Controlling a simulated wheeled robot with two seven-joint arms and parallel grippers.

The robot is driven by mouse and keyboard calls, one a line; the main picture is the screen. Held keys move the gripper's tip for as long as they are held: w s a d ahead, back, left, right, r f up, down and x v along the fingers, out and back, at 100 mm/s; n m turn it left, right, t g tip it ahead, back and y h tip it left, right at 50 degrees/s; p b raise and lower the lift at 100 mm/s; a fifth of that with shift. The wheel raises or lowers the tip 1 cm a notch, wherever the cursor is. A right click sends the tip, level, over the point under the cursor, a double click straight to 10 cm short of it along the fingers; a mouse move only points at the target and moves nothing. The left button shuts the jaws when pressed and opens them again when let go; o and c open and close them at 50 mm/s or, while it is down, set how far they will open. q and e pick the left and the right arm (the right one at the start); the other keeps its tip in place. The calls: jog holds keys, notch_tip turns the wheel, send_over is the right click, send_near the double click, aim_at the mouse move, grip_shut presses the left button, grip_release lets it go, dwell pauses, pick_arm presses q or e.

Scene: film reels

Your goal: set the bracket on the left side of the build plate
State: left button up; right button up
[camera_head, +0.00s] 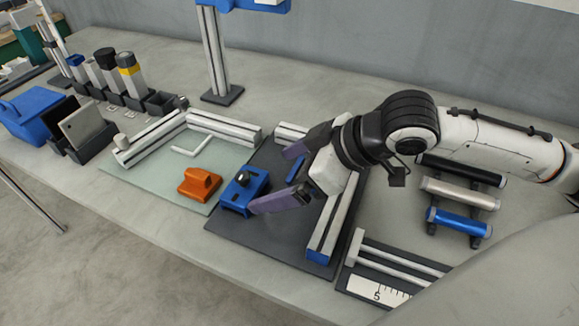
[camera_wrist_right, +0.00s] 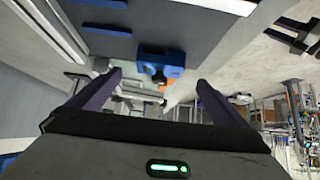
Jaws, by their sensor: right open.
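An orange bracket-like piece (camera_head: 199,183) sits near the front right of a pale glass plate (camera_head: 150,187), which looks like the build plate. A thin white L-shaped strip (camera_head: 192,146) marks or lies on that plate; which piece is the bracket is not certain. A blue block with a black knob (camera_head: 238,197) sits on the dark plate just right of the glass one. My right gripper (camera_head: 268,180) is open and empty, its fingers pointing left, close to the blue block. In the right wrist view the blue block (camera_wrist_right: 160,57) shows beyond the spread fingers. My left gripper is out of view.
Pale rails (camera_head: 222,126) border the back of the glass plate. A blue bin (camera_head: 32,112) and several dark holders (camera_head: 130,90) stand at left. A rack of coloured rollers (camera_head: 458,222) is at right. A post (camera_head: 214,55) stands behind. The glass plate's left front is clear.

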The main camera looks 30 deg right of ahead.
jog(key=shift+v, duration=1.3)
jog(key=shift+s, duration=0.1)
dwell(1.4)
